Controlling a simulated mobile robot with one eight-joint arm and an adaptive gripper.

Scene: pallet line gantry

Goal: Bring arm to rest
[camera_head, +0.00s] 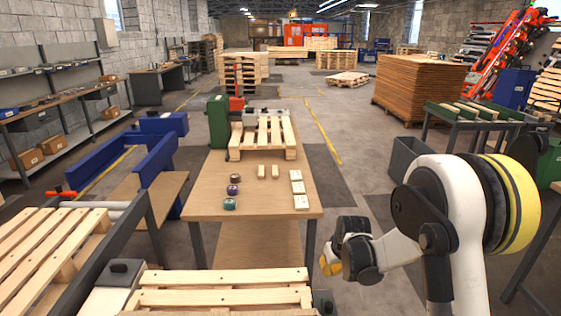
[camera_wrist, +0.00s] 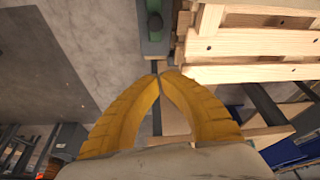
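My arm is folded at the right of the head view, with its white links and a yellow-banded joint showing. My gripper (camera_head: 329,265) hangs low, beside the front right corner of the wooden table and to the right of the near pallet. Only part of its yellow fingers shows there, behind the dark wrist. In the wrist view my gripper (camera_wrist: 159,74) has its two ridged yellow fingers curved together, tips touching or almost touching. Nothing is seen between them. The gripper is apart from the pallet boards that show at upper right in the wrist view.
The wooden table (camera_head: 200,203) carries a pallet (camera_head: 262,138), small blocks and several coloured round items. A near pallet (camera_head: 220,299) fills the bottom edge. A dark grey bin (camera_head: 408,162) stands behind my arm. Bare floor lies between table and bin.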

